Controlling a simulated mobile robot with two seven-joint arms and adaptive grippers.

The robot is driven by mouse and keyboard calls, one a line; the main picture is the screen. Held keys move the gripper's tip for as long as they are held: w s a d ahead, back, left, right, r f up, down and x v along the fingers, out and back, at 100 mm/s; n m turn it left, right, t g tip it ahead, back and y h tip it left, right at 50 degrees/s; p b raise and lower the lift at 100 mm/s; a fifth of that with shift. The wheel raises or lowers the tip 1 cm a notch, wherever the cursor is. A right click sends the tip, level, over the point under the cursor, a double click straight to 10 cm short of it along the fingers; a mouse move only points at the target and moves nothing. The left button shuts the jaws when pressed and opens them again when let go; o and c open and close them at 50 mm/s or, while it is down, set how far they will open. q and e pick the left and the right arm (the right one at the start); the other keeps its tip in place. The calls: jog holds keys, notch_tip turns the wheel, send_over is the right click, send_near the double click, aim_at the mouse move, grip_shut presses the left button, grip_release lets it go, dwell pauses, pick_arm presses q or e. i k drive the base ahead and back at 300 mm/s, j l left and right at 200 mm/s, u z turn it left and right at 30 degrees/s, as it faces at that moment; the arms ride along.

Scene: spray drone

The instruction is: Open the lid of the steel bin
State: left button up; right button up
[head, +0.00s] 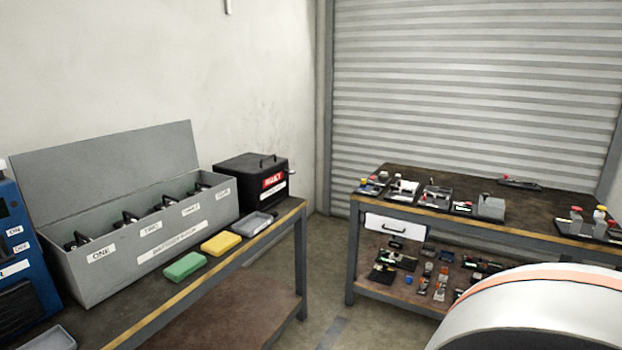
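A long grey metal box (146,262) stands on the left bench, with numbered labels on its front. Its flat lid (105,172) is raised and leans back toward the wall. Several black handles show inside it. I cannot tell whether this box is the steel bin; no other large steel container with a lid shows in the head view. Neither of my grippers is in view.
The left bench (285,222) also holds a black case (237,179), a green block (185,266), a yellow block (221,243) and a grey tray (254,225). A right bench (440,203) carries small parts. A white rounded body (540,305) fills the lower right.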

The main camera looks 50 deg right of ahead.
aim_at(248, 162)
jog(key=l+z, duration=0.35)
jog(key=i+l+z, duration=0.1)
jog(key=l+z, duration=0.2)
jog(key=i+l+z, duration=0.15)
jog(key=l+z, duration=0.2)
jog(key=i+u, duration=0.5)
jog(key=i+l+u, duration=0.15)
jog(key=i+u, duration=0.35)
jog(key=i, duration=0.25)
